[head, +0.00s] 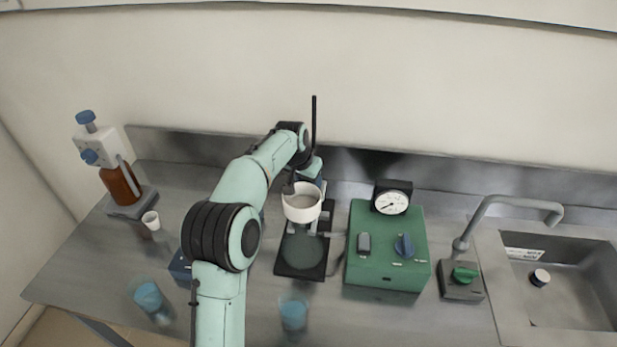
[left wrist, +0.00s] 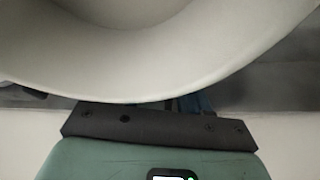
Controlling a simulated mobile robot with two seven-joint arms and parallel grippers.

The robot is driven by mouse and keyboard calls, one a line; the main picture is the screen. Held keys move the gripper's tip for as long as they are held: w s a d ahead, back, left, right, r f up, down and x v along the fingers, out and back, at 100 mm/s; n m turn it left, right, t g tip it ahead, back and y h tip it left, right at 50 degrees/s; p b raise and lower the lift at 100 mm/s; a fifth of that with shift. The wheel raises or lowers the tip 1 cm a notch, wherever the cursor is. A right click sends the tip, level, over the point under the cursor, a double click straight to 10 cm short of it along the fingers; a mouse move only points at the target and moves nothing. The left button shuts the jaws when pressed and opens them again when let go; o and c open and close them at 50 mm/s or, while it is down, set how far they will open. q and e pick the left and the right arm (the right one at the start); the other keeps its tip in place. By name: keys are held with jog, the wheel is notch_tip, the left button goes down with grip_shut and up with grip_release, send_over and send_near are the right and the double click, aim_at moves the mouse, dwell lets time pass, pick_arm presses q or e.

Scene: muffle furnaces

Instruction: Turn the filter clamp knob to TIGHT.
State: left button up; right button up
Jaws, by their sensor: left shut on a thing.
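The white filter funnel (head: 301,203) sits on a dark stand (head: 292,273) in the middle of the bench. My left arm reaches over to the back of the funnel, where the left gripper (head: 312,180) is mostly hidden behind it. A bit of blue, seemingly the filter clamp knob (head: 320,183), shows just behind the funnel at the gripper. In the left wrist view the funnel (left wrist: 150,55) fills the top, with blue (left wrist: 195,103) below its rim beside the gripper. The gripper is shut, apparently on the knob. The fingertips and the knob's marks are hidden. My right gripper is out of view.
A green box (head: 385,270) with a dial gauge (head: 391,202) and a blue knob (head: 403,246) stands right of the stand. A sink with a tap (head: 480,215) is farther right. A bottle dispenser (head: 120,185), a small cup (head: 151,220) and blue-filled beakers (head: 148,295) (head: 293,314) stand on the bench.

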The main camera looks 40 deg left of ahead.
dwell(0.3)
pick_arm(q)
jog(key=o, duration=1.1)
jog(key=shift+c, duration=0.2)
jog(key=v, duration=1.3)
jog(key=shift+r+p, duration=0.2)
jog(key=shift+p, duration=0.2)
jog(key=shift+s+a, duration=0.1)
